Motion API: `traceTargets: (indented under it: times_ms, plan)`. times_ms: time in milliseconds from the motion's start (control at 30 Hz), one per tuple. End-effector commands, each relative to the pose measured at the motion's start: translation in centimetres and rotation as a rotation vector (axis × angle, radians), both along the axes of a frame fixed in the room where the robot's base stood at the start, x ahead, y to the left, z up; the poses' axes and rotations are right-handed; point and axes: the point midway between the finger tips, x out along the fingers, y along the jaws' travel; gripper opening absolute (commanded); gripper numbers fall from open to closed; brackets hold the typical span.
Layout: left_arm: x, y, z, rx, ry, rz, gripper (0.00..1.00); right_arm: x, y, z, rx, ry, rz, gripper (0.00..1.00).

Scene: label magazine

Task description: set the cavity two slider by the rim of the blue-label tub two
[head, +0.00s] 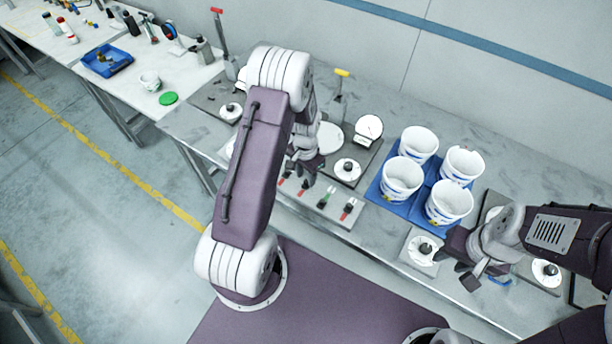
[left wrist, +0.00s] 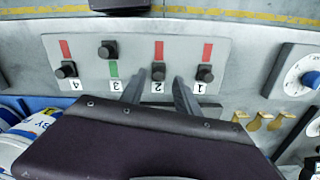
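The slider panel (left wrist: 135,50) is a grey plate with numbered knobs, its digits upside down in the left wrist view; it also shows in the head view (head: 334,204). The cavity two slider (left wrist: 158,71) is a black knob with a red strip above it. My left gripper (left wrist: 158,76) is open, one finger on each side of this knob, with visible gaps; contact cannot be told. In the head view my left gripper (head: 309,178) hangs over the panel. White tubs with blue print (head: 402,179) stand on blue bases; their numbers are unreadable. My right gripper (head: 482,278) is at the right.
Sliders one (left wrist: 205,73) and four (left wrist: 66,70) sit level with two, with red strips. Slider three (left wrist: 108,50) sits higher, with a green strip below. Brass hooks (left wrist: 258,122) and a white dial (left wrist: 308,73) lie right of the panel. A scale (head: 368,128) stands behind.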

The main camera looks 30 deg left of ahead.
Motion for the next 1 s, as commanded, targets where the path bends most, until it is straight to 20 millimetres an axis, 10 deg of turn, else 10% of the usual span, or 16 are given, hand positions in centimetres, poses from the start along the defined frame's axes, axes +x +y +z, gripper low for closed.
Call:
traceTargets:
  times_ms: [400, 567, 1000]
  plan:
    - [0.1, 0.0, -2.0, 0.001, -0.001, 0.0, 0.38, 0.0, 0.0, 0.5, 0.0, 0.0, 0.0, 0.36]
    - [0.1, 0.0, -2.0, 0.001, -0.001, 0.0, 0.0, 0.0, 0.0, 0.5, 0.0, 0.0, 0.0, 0.36]
    - [0.1, 0.0, -1.9, 0.0, -0.003, 0.0, 0.0, 0.0, 0.0, 0.5, 0.0, 0.0, 0.0, 0.36]
